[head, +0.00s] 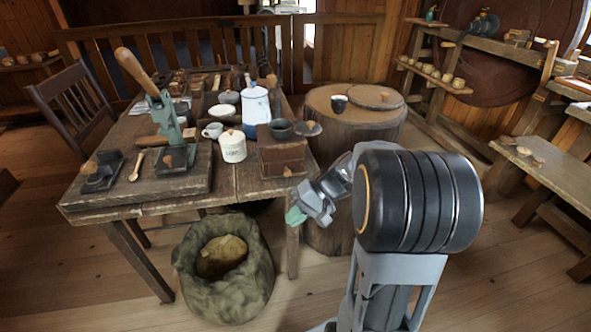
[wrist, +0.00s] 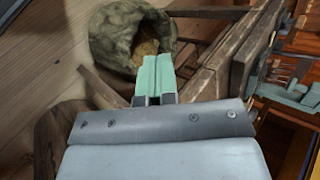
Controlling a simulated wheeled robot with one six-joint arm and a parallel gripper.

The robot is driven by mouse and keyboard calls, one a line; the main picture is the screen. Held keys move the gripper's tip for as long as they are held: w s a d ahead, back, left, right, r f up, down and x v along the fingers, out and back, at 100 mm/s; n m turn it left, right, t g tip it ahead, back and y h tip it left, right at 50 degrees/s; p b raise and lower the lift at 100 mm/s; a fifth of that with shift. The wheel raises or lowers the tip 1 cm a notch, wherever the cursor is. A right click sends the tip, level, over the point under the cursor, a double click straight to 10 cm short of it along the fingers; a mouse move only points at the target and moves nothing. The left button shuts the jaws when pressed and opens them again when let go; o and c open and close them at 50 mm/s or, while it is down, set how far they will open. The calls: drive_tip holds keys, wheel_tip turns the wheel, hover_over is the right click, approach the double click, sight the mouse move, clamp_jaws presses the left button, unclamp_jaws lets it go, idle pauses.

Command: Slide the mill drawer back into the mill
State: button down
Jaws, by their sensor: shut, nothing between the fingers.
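The mill (head: 281,145) is a dark wooden box with a dark bowl on top, near the right front corner of the table in the head view. Its drawer (head: 272,171), with a small pale knob on the front, shows at the bottom of the box; it seems to stick out a little, but how far I cannot tell. My gripper (head: 296,215) is below and in front of the mill, beside the table's corner, apart from the drawer. Its green fingers (wrist: 155,78) are together and empty in the wrist view. I cannot make out the mill in the wrist view.
On the table (head: 150,206) stand a white canister (head: 232,148), a coffee pot (head: 255,106), a mug (head: 212,130) and a green lever press (head: 168,125). A sack (head: 228,290) sits on the floor below. A round stump (head: 340,125) stands behind on the right.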

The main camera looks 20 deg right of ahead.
drive_tip(key=w+d+m+t+y, duration=0.2)
drive_tip(key=w+d+t+y, duration=0.15)
drive_tip(key=w+d, duration=0.2)
drive_tip(key=m+t+p, duration=0.1)
drive_tip(key=m+t, duration=0.1)
drive_tip(key=t, duration=0.5)
approach(296, 184)
wheel_tip(296, 184, up, 4)
drive_tip(key=w, duration=0.1)
drive_tip(key=shift+y, duration=0.25)
drive_tip(key=x, duration=0.8)
drive_tip(key=shift+w+d+f, duration=0.1)
drive_tip(key=shift+w+f, duration=0.1)
drive_tip(key=shift+w, duration=0.15)
drive_tip(key=shift+a+f+b, duration=0.15)
drive_tip(key=shift+a+b, duration=0.55)
drive_tip(key=shift+b, duration=0.05)
drive_tip(key=shift+s, duration=0.1)
